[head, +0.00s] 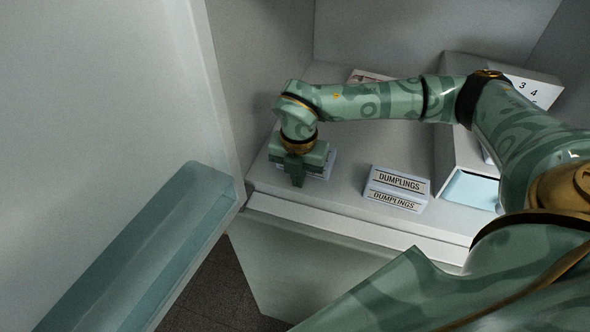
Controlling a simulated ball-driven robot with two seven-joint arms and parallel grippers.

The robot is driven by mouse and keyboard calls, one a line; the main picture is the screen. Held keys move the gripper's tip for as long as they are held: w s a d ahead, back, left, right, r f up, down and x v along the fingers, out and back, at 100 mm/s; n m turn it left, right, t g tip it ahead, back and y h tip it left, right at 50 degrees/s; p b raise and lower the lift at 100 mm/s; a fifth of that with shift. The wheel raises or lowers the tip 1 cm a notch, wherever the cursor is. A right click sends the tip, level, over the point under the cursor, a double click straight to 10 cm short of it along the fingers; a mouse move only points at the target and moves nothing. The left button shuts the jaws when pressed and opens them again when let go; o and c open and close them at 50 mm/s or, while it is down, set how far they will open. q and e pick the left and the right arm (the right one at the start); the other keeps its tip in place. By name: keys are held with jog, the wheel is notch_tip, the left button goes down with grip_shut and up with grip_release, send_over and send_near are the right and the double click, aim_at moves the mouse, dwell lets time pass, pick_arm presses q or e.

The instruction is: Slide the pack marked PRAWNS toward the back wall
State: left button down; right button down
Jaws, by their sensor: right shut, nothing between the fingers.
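My right gripper (297,178) is shut and points down at the left front of the shelf. A pale pack (326,168) shows partly beneath and behind it; the gripper hides most of it and I cannot read its label. I cannot tell whether the fingers touch it. Another pack with reddish print (369,76) lies at the back, mostly hidden behind my right forearm. The word PRAWNS is not readable on either one. The back wall (400,35) is beyond them. My left gripper is not in view.
Packs marked DUMPLINGS (398,184) sit at the front middle of the shelf (345,195). To their right is a grey box-like compartment (455,150) with a pale blue item (470,190). An open door (110,90) with a teal bin (150,250) stands at left.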

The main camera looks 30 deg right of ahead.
jog(key=shift+w+d, duration=0.6)
jog(key=shift+d, duration=0.1)
jog(key=shift+s+a, duration=0.1)
jog(key=w+d, duration=0.2)
jog(key=d, duration=0.1)
jog(key=w+d+b, duration=0.1)
jog(key=w+d, duration=0.4)
jog(key=shift+w+d+b, duration=0.3)
jog(key=shift+d, duration=0.1)
